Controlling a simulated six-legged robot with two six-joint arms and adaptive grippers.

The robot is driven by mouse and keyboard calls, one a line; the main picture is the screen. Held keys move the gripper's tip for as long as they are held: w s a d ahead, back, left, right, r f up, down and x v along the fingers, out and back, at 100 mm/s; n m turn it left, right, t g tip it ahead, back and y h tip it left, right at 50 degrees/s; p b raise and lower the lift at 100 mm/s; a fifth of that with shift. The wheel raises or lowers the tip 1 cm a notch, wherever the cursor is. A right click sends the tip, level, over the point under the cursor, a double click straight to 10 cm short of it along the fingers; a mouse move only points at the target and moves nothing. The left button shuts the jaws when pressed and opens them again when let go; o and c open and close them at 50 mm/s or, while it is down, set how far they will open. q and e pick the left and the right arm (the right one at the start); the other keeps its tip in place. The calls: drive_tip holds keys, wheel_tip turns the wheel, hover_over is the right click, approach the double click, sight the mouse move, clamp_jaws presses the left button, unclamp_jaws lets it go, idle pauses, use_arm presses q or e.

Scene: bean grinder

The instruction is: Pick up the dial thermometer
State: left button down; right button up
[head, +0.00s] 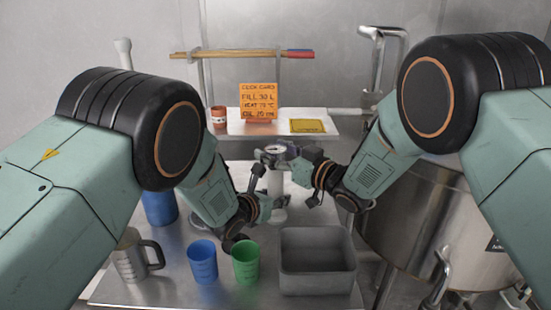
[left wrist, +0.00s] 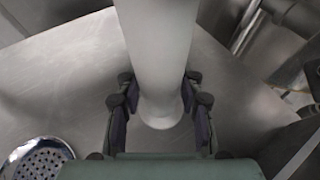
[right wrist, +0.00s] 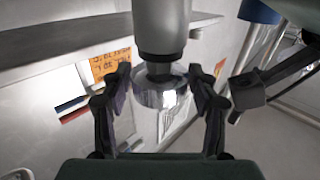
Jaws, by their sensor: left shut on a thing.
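A pale upright cylinder (head: 276,184) with a round light-faced top (head: 275,149) stands mid-table. I cannot tell whether that top is the dial thermometer; no other dial shows clearly. My left gripper (head: 260,186) is shut on the cylinder; in the left wrist view its fingers (left wrist: 158,95) sit on both sides of the shaft (left wrist: 158,45). My right gripper (head: 300,165) is at the upper end. In the right wrist view its open fingers (right wrist: 160,85) flank a shiny rounded piece (right wrist: 160,93) beside a dark collar (right wrist: 162,54).
A blue cup (head: 202,260), green cup (head: 245,260), metal jug (head: 130,258) and grey bin (head: 317,262) stand in front. A raised shelf (head: 335,122) behind holds an orange card (head: 258,101). A large steel pot (head: 425,215) is at right. A perforated disc (left wrist: 38,158) lies near the cylinder.

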drive_tip(key=c, duration=0.9)
drive_tip(key=shift+o, duration=0.2)
wheel_tip(320, 180, up, 18)
use_arm(q)
drive_tip(key=c, duration=0.8)
unclamp_jaws()
drive_tip(key=shift+o, duration=0.2)
